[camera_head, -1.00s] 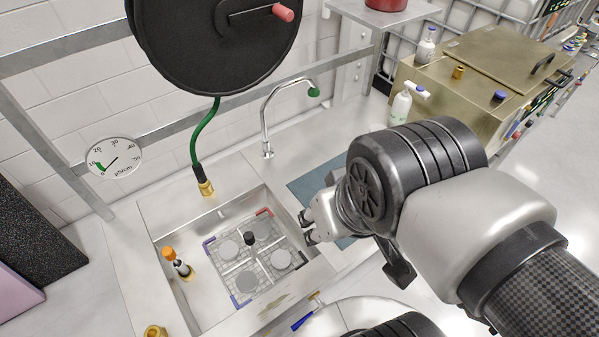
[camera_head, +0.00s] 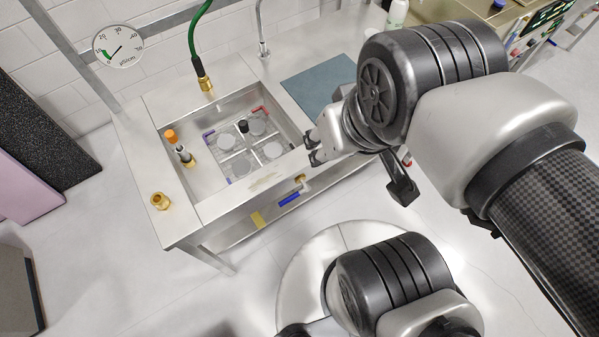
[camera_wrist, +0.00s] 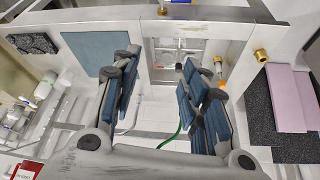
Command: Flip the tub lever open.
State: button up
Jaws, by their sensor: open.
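The tub (camera_head: 235,196) is a metal sink basin set in a steel bench, with a rack of round grey discs inside. A lever with a blue handle (camera_head: 289,200) and a brass and white fitting (camera_head: 301,180) sits on the bench front below the tub. In the wrist view, a blue piece that looks like this handle (camera_wrist: 181,2) shows at the top edge, partly cut off. My gripper (camera_head: 313,148) appears by the tub's right front corner in the head view. Its fingers (camera_wrist: 160,68) are spread and empty, apart from the lever.
A yellow tag (camera_head: 258,219) is on the bench front left of the lever. A brass fitting (camera_head: 160,201) and an orange-capped probe (camera_head: 178,146) are at the tub's left. A green hose (camera_head: 196,45) hangs behind. A blue-grey mat (camera_head: 318,84) lies right. Floor in front is clear.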

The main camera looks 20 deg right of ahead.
aim_at(293, 197)
jog(key=u, duration=1.65)
jog(key=k+l, duration=0.4)
jog(key=l, duration=0.15)
